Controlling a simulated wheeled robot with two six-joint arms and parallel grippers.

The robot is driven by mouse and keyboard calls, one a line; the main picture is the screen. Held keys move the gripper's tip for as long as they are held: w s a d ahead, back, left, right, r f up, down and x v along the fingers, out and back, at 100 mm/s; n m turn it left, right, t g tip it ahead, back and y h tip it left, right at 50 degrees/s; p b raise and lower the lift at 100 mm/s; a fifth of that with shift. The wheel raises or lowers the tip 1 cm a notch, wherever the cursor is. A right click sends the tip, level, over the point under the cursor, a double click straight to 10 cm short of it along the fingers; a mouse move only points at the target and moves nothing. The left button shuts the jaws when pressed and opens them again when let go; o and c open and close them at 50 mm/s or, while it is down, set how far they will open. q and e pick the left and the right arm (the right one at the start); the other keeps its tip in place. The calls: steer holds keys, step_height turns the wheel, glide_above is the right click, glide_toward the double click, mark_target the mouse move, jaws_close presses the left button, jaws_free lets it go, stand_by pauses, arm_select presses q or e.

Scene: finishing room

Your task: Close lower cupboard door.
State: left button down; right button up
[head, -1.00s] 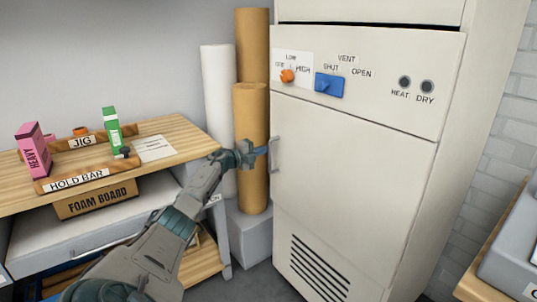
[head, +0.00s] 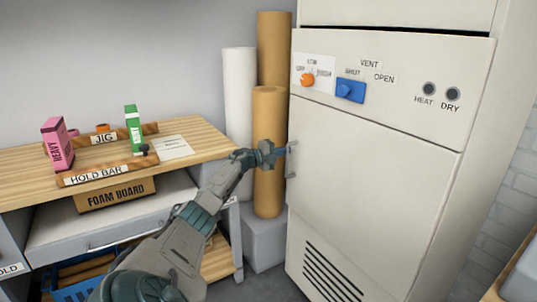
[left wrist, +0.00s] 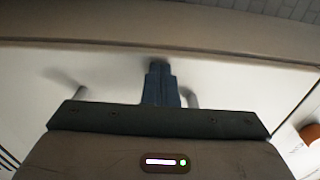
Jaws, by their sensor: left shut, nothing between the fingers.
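The lower cupboard door (head: 370,180) is the large cream panel below the control strip of the tall cabinet. It looks flush with the cabinet front, and I see no clear gap at its edges. Its upright handle (head: 291,160) is near its left edge. My left gripper (head: 284,151) is shut and empty, its fingertips at the handle by the door's left edge. In the left wrist view the shut fingers (left wrist: 160,80) point at the pale door surface, between the two handle posts. Whether they touch the door is unclear. My right gripper is out of view.
The control strip carries an orange knob (head: 307,80) and a blue vent switch (head: 350,89). Upright rolls (head: 268,150) stand on a grey block (head: 263,243) just left of the cabinet. A wooden bench (head: 200,132) with several items is on the left.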

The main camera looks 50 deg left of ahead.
arm_select(q)
steer(key=s+a+p, duration=0.1)
steer(key=s, duration=0.9)
steer(key=shift+s, duration=0.4)
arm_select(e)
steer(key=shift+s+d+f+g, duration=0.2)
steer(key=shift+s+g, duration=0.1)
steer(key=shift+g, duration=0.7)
